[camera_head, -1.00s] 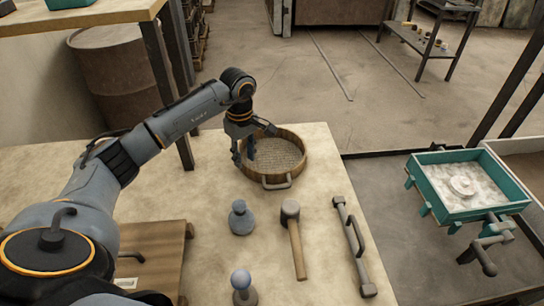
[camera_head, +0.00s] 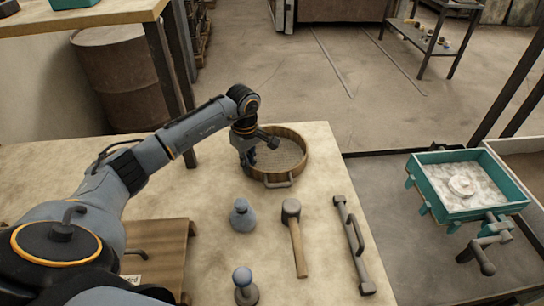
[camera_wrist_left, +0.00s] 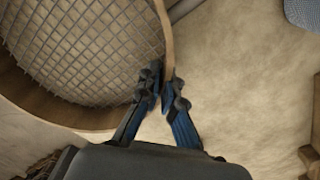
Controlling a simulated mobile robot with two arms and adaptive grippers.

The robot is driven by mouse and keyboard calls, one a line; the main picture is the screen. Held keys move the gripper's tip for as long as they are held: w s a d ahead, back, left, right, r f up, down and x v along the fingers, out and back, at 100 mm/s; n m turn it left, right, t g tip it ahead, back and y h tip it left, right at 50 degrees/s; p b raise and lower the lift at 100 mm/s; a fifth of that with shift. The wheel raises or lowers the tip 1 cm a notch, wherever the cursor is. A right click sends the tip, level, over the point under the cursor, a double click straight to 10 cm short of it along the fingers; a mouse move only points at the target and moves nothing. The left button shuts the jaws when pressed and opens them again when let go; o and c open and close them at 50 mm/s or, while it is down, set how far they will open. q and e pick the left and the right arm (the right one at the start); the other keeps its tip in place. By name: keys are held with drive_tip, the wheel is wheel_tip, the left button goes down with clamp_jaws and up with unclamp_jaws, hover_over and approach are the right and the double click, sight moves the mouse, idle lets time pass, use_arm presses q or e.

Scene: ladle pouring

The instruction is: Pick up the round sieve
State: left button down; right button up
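The round sieve (camera_head: 292,178) has a wooden rim, a wire mesh and a grey handle, and lies flat on the table at its far side. My left gripper (camera_head: 249,158) is at the left part of its rim, pointing down. In the left wrist view the rim of the sieve (camera_wrist_left: 166,45) runs in between the two blue-padded fingers of my left gripper (camera_wrist_left: 164,92). The fingertips are close together, one inside and one outside the rim, and look shut on it. The exact contact is partly hidden by the fingers. My right gripper is not in view.
A grey flask-like tool (camera_head: 243,216), a mallet (camera_head: 296,240), a bar with a handle (camera_head: 354,244) and a knobbed tool (camera_head: 244,288) are nearer on the table (camera_head: 215,265). A teal box (camera_head: 470,210) stands to the right. A shelf post (camera_head: 168,90) is behind my arm.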

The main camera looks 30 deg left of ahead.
use_arm(q)
drive_tip(key=shift+w+r, duration=0.1)
drive_tip(key=shift+r, duration=0.45)
drive_tip(key=s+d+r+b, duration=0.3)
drive_tip(key=s+d+r, duration=0.4)
drive_tip(key=d+r, duration=0.5)
drive_tip(key=shift+d, duration=0.2)
